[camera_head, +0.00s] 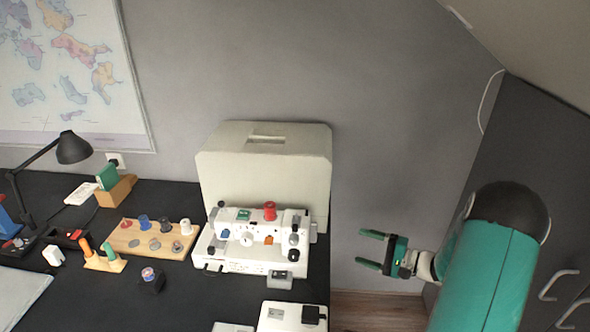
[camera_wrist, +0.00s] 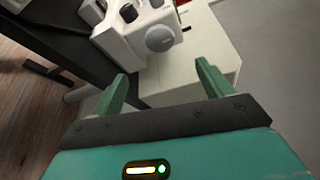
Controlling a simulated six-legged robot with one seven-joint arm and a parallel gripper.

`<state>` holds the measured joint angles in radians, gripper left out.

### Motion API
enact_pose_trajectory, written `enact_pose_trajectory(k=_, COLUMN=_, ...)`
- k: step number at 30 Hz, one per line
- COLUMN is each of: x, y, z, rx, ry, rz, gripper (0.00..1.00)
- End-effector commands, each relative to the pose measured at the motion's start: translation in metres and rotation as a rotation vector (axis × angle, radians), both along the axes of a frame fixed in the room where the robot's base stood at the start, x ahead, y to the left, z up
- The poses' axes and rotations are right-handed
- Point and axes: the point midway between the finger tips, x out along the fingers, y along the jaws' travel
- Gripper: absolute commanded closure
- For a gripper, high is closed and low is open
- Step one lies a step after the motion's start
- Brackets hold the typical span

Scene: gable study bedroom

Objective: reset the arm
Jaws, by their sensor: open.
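My gripper (camera_head: 372,249) is at the right of the head view, past the right edge of the black desk (camera_head: 170,215). Its two green fingers are spread apart and point left toward the desk, with nothing between them. In the wrist view my gripper (camera_wrist: 165,85) also shows open and empty. Beyond its fingers there are a white machine (camera_wrist: 150,28) and a cream case (camera_wrist: 195,62). My green arm reaches in from the lower right of the head view.
A white sewing machine (camera_head: 248,257) stands on the desk before its large cream case (camera_head: 265,170). A wooden spool board (camera_head: 125,236), a black lamp (camera_head: 73,148) and small items lie to the left. A dark cabinet (camera_head: 530,135) is at the right. Floor (camera_head: 375,310) shows beside the desk.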

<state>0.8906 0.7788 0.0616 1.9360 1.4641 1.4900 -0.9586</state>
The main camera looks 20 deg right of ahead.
Motion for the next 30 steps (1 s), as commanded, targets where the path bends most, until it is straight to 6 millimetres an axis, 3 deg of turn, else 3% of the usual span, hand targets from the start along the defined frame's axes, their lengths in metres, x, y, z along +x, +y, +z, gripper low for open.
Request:
enact_pose_trajectory(k=5, x=0.000, y=0.013, z=0.010, rx=-0.024, ry=0.017, rz=0.042, gripper=0.21)
enact_pose_trajectory(k=11, x=-0.009, y=0.074, z=0.049, rx=-0.156, ry=0.109, rz=0.233, gripper=0.21)
enact_pose_trajectory(k=15, x=-0.028, y=0.119, z=0.076, rx=-0.296, ry=0.188, rz=0.369, gripper=0.21)
enact_pose_trajectory(k=21, x=-0.063, y=0.169, z=0.107, rx=-0.528, ry=0.277, rz=0.511, gripper=0.21)
enact_pose_trajectory(k=30, x=-0.123, y=0.213, z=0.143, rx=-0.916, ry=0.331, rz=0.604, gripper=0.21)
